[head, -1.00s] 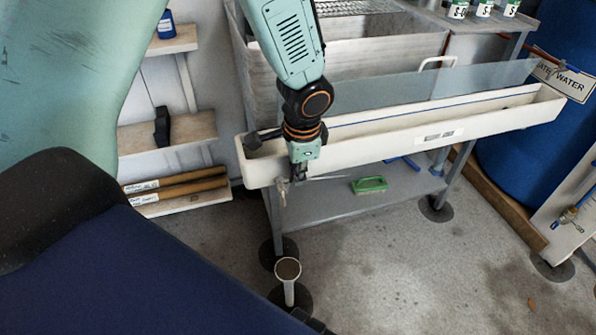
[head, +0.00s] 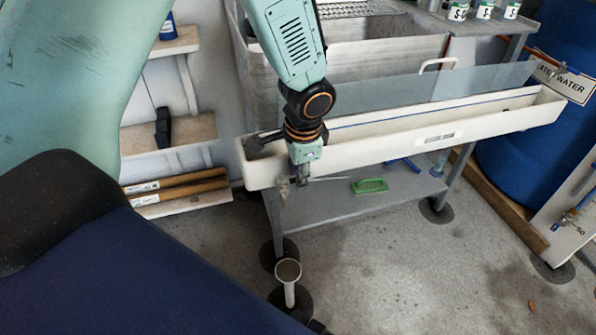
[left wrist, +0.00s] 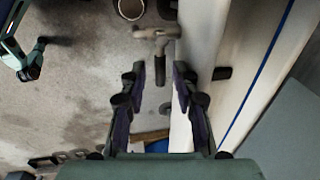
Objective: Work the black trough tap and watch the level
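The long cream trough (head: 390,150) runs along the grey stand, with a blue line on its inner wall. The tap (head: 283,188) hangs at its near left end, small and partly unclear in the head view. In the left wrist view the pale tap body (left wrist: 157,33) shows with its black handle (left wrist: 160,70) pointing down the picture. My left gripper (head: 303,182) is beside the tap, pointing down. In the wrist view its fingers (left wrist: 158,80) are apart on either side of the black handle, with gaps visible. The water level cannot be made out. My right gripper is not identifiable.
A dark block (head: 262,141) sits at the trough's left end. A green brush (head: 370,185) lies on the lower shelf. A round-topped post (head: 288,270) stands on the floor in front. A blue barrel (head: 520,150) is at right. The floor at front right is open.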

